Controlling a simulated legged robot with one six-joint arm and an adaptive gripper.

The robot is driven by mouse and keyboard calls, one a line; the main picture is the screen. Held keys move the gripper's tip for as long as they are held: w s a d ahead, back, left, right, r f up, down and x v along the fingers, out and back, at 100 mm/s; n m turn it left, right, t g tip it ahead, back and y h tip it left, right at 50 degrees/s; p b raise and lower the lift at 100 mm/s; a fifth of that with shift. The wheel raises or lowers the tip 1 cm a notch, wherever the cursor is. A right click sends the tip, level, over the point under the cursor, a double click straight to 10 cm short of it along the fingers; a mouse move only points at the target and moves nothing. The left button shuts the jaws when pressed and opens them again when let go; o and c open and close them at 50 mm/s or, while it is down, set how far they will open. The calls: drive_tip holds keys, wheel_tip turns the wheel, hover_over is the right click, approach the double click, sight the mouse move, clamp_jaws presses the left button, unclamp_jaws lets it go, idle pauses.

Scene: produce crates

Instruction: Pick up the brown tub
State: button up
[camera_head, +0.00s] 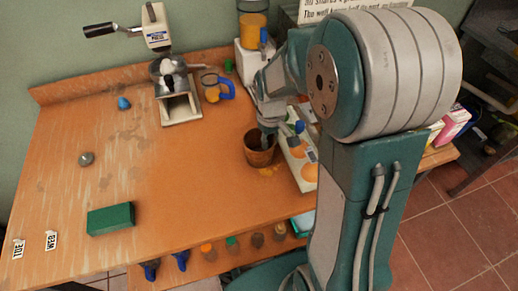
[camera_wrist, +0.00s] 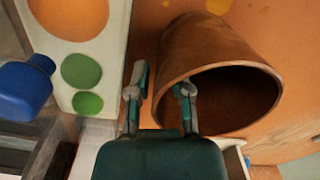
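My gripper (camera_head: 268,130) is over the tub's rim in the head view. In the wrist view my gripper (camera_wrist: 163,88) is open, its fingers apart. The left finger is outside the tub, and the right finger overlaps the mouth, seemingly inside the rim. A small gap shows between the left finger and the wall. Whether the right finger touches the wall is unclear.
A press (camera_head: 179,108) and a blue-handled jug (camera_head: 212,90) stand behind. A green box (camera_head: 110,218) and a grey ball (camera_head: 86,158) lie left. The bench's middle is clear.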

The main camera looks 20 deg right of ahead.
sight(270, 142)
drive_tip(key=shift+f, duration=0.4)
clamp_jaws()
drive_tip(key=shift+r, duration=0.15)
drive_tip(key=shift+r, duration=0.2)
drive_tip(key=r, duration=0.3)
drive_tip(key=shift+s+r, duration=0.15)
drive_tip(key=shift+s, duration=0.15)
drive_tip(key=s+a+r, duration=0.1)
drive_tip(key=s+r, duration=0.8)
drive_tip(key=s, duration=0.4)
drive_tip(key=shift+s, duration=0.2)
